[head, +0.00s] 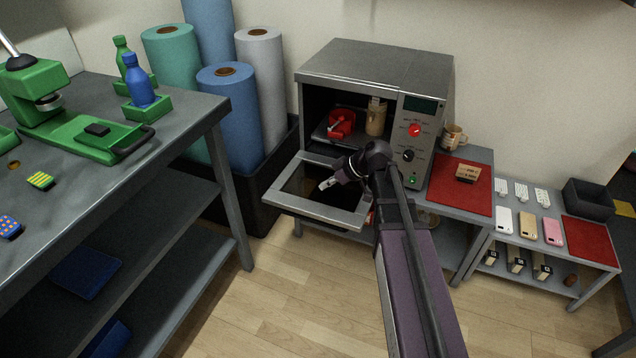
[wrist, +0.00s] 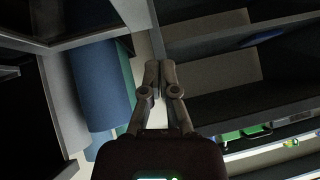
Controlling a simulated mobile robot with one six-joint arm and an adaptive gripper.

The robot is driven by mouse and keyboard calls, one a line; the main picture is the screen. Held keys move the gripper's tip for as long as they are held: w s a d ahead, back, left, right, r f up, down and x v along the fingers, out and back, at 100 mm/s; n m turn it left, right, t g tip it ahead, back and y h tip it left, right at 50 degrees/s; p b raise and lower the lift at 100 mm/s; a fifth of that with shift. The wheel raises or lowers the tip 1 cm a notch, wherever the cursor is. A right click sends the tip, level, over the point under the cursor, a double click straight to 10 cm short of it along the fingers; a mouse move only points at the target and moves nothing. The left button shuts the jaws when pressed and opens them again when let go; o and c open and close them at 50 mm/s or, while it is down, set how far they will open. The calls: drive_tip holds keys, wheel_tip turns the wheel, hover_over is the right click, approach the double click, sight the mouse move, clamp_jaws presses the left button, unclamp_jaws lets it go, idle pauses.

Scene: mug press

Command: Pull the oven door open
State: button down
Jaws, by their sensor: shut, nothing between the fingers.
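The grey oven (head: 380,68) stands against the wall in the head view. Its door (head: 312,211) is hinged down and lies out flat in front of the open cavity. My gripper (head: 326,184) is over the inner side of the door, near its window; I cannot tell whether it touches it. In the wrist view my gripper (wrist: 160,65) has its fingertips together with nothing between them. Inside the oven are a red item (head: 341,123) on a tray and a beige cup-like item (head: 375,118).
A grey workbench (head: 187,110) with shelves stands at the left. Large rolls (head: 229,118) in a black bin stand between it and the oven. A brown mug (head: 451,137) and a red mat (head: 446,190) are right of the oven. Wooden floor (head: 290,300) is clear in front.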

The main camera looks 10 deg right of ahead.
drive_tip(key=shift+p+v, duration=0.4)
drive_tip(key=shift+v, duration=0.45)
drive_tip(key=shift+s+a, duration=0.1)
drive_tip(key=shift+s, duration=0.1)
drive_tip(key=s+d+f+m+g+h, duration=0.1)
drive_tip(key=s+d+f+m+h, duration=0.25)
drive_tip(key=s+m, duration=0.3)
drive_tip(key=s+d+f+m+g+h, duration=0.25)
drive_tip(key=s+m+h, duration=0.25)
drive_tip(key=s, duration=0.3)
wheel_tip(320, 180, up, 31)
drive_tip(key=p, duration=3)
drive_tip(key=shift+t, duration=0.45)
drive_tip(key=shift+s+f, duration=0.15)
